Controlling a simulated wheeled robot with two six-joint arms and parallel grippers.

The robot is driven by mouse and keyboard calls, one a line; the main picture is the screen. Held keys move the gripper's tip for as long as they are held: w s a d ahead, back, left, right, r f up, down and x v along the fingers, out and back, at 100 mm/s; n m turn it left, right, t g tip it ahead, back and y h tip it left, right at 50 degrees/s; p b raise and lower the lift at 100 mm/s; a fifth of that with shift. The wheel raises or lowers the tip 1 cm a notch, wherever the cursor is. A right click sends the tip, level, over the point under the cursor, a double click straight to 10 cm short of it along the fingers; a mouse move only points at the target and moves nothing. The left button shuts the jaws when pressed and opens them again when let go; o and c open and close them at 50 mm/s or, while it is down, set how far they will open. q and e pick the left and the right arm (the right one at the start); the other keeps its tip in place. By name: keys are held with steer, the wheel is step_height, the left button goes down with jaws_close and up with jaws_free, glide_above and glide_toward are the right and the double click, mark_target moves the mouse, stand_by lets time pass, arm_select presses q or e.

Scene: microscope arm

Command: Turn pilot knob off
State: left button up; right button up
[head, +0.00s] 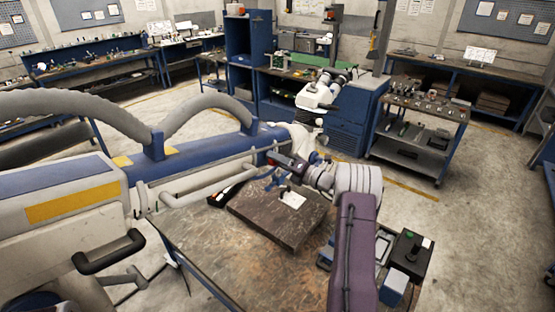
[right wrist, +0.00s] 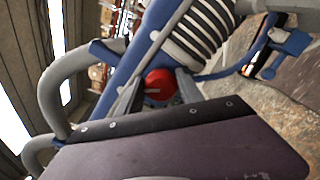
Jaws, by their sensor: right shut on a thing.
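The pilot knob (right wrist: 160,84) is red and round in the right wrist view, set against a blue and grey machine arm (right wrist: 125,85). The two fingers of my right gripper (right wrist: 160,95) stand on either side of it, and the gripper is shut on it. In the head view the long blue, white and yellow machine arm (head: 71,209) reaches in from the left. My left gripper is not in view.
A worn table (head: 205,250) below bears a dark slab (head: 265,215) with a white piece on it. A dark box (head: 408,248) stands at its right. A white microscope head (head: 320,92) is beyond the arm's end. Open floor (head: 480,200) lies to the right.

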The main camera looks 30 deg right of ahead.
steer(key=shift+f+m+p, duration=0.1)
steer(key=shift+m+p, duration=0.4)
steer(key=shift+m, duration=1.4)
steer(key=o, duration=1.4)
steer(key=b+v, duration=0.3)
steer(key=v, duration=0.6)
steer(key=shift+b, duration=0.35)
